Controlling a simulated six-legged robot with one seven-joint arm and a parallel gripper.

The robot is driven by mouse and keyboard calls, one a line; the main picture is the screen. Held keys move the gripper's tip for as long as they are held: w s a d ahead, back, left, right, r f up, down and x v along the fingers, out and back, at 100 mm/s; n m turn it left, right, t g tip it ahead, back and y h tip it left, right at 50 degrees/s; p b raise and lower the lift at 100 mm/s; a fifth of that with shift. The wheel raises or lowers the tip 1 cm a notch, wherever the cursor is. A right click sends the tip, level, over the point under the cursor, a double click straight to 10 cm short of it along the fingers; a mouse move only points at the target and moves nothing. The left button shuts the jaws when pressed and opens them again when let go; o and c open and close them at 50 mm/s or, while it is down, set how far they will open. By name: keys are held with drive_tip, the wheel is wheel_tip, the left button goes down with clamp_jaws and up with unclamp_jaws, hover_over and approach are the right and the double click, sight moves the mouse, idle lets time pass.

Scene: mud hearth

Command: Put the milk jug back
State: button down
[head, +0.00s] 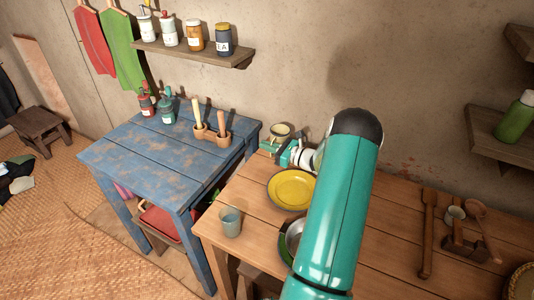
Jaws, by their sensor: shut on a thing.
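The small cream vessel with a round open rim, which looks like the milk jug (280,131), is at the back left of the wooden table, near the wall. My gripper (272,147) is right at it, partly hidden behind my teal arm, and is shut on it. The jug's lower part is hidden by the gripper, so I cannot tell whether it touches the table.
A yellow plate (292,188), a blue-grey cup (231,221) and a partly hidden metal bowl (294,236) are on the wooden table (376,249). A blue table (150,157) stands left. A wall shelf (193,54) holds several jars. Wooden utensils (428,232) lie right.

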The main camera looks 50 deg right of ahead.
drive_tip(key=shift+w+d+f, duration=0.15)
drive_tip(key=shift+w+f, duration=0.05)
drive_tip(key=shift+f, duration=0.6)
drive_tip(key=shift+w+d+f, duration=0.2)
drive_tip(key=shift+f, duration=0.55)
drive_tip(key=shift+w+d+f, duration=0.15)
drive_tip(key=shift+w+f, duration=0.05)
drive_tip(key=shift+f, duration=0.6)
drive_tip(key=shift+f, duration=0.1)
drive_tip(key=c, duration=1.6)
unclamp_jaws()
